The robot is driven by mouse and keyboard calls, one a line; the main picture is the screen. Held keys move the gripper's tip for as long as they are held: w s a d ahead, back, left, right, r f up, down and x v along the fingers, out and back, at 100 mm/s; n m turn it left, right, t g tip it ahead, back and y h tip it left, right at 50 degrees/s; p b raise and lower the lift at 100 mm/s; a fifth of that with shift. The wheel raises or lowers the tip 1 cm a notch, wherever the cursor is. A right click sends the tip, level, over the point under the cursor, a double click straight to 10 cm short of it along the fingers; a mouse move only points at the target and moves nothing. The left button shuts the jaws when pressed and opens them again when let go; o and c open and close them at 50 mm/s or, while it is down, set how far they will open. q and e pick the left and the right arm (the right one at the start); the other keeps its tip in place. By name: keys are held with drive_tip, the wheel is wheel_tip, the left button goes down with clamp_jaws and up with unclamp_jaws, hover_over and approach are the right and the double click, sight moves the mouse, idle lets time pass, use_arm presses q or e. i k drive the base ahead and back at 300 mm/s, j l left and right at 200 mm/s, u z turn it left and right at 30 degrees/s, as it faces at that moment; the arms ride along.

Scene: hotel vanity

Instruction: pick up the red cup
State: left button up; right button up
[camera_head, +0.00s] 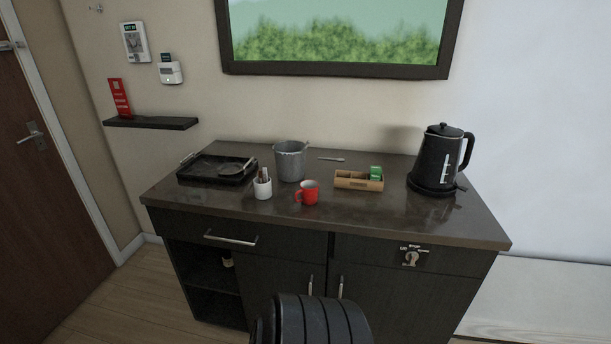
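The red cup (310,193) stands upright near the front edge of the dark vanity top (400,223), around its middle. Its handle points to the left. No gripper touches it. Neither of my grippers shows in the head view. A black ribbed part at the bottom centre appears to be mine and sits in front of the cabinet doors.
Left of the cup stands a white holder (262,188) with sticks. Behind it is a grey bucket (290,161). A black tray (214,180) is at left, a wooden box (347,181) and a black kettle (436,160) at right. The counter's front right is clear.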

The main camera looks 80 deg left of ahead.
sight(308, 190)
drive_tip(key=k+j+u, duration=0.1)
drive_tip(key=u, duration=2.85)
